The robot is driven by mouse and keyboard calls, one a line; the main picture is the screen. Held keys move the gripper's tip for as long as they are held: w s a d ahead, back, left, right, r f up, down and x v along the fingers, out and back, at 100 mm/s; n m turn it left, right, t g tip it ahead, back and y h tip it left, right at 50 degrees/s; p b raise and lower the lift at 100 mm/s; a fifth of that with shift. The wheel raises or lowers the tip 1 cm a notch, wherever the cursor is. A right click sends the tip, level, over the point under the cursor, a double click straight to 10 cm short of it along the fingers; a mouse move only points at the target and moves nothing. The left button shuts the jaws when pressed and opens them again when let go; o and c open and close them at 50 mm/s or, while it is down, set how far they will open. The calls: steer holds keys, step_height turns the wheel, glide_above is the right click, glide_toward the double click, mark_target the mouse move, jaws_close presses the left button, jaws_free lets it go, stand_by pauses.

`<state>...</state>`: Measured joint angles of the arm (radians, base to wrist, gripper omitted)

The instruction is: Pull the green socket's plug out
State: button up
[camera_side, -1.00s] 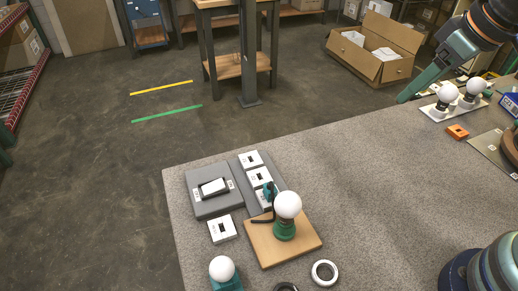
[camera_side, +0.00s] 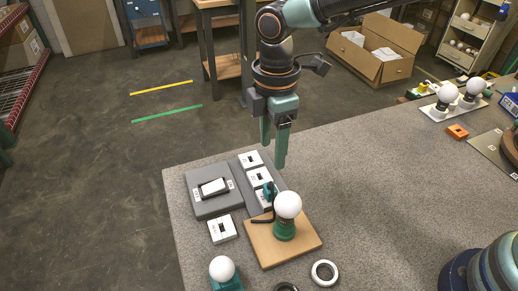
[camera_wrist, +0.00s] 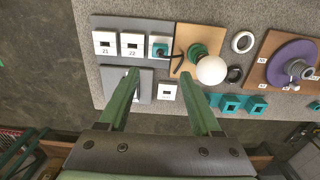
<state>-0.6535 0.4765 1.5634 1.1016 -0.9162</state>
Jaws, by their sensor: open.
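The green socket (camera_side: 284,231) holds a white bulb (camera_side: 288,204) and stands on a wooden board (camera_side: 262,251). It also shows in the wrist view (camera_wrist: 197,52). A short black cord (camera_side: 261,220) runs from it toward the teal plug (camera_side: 269,189), which sits in the nearest of a row of white outlets on a grey strip. In the wrist view the plug (camera_wrist: 160,48) is in the outlet right of the one marked 22. My gripper (camera_side: 273,156) is open and empty, pointing down above the outlet strip, clear of the plug. Its fingers straddle the picture's middle in the wrist view (camera_wrist: 160,74).
A grey panel with a white rocker switch (camera_side: 213,187) lies left of the strip. A separate white outlet (camera_side: 222,229) is in front of it. Another bulb in a teal holder (camera_side: 222,270) and a white ring (camera_side: 324,273) are near the front. The table's middle is clear.

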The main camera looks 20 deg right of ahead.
mark_target(270, 184)
step_height(270, 184, down, 12)
stand_by(0.6)
jaws_close()
steer(key=c, duration=0.7)
jaws_free()
jaws_close()
steer(key=shift+r, duration=0.9)
steer(key=shift+r, duration=0.75)
steer(key=shift+r, duration=0.1)
